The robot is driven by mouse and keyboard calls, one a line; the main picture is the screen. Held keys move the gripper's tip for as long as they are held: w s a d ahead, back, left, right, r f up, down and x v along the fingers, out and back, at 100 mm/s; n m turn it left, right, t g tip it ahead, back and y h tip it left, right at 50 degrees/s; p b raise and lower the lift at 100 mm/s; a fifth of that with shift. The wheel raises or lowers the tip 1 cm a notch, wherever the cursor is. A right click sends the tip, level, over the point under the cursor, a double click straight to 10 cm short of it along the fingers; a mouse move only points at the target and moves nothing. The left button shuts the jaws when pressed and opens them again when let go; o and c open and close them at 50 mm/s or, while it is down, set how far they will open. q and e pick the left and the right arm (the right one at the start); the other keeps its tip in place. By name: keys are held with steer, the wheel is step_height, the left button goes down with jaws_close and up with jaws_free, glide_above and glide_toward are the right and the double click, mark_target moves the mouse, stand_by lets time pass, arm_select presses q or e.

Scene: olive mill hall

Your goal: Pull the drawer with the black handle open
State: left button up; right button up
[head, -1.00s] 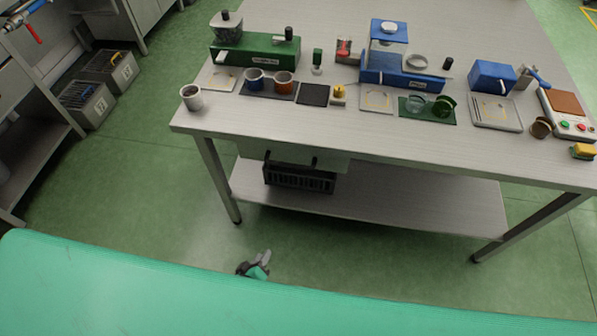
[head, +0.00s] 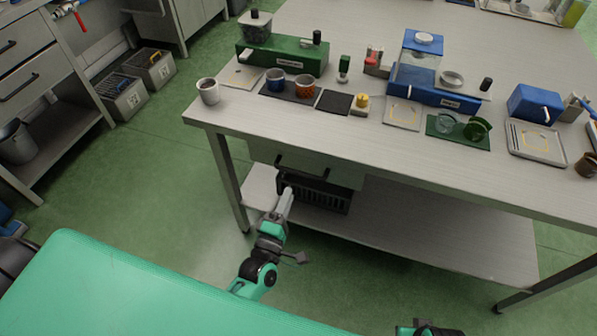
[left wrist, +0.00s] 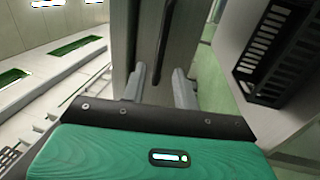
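The drawer (head: 345,175) is a pale grey-green front under the steel table's front edge, and it looks closed. Its black handle shows as a dark bar in the left wrist view (left wrist: 163,45); in the head view only small dark parts of it show. My left gripper (head: 288,190) reaches up to the drawer front from below. In the left wrist view its two grey fingers (left wrist: 160,75) stand apart, with the handle's lower end between them in the picture. Contact with the handle cannot be told. My right gripper's fingers do not show.
A black slatted crate (head: 322,195) sits on the lower shelf (head: 430,240), close beside my left gripper. The tabletop (head: 300,130) holds a green grinder (head: 283,60), a blue machine (head: 435,90) and cups. Another cabinet (head: 30,60) with drawers stands at left. Floor between is clear.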

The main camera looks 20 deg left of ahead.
mark_target(298, 171)
arm_select(q)
steer(key=w, duration=0.3)
steer(key=w+r, duration=0.1)
steer(key=w, duration=0.4)
steer(key=shift+w+d+r, duration=0.15)
steer(key=shift+w+r, duration=0.15)
steer(key=shift+w, duration=0.05)
steer(key=shift+c, duration=0.2)
jaws_close()
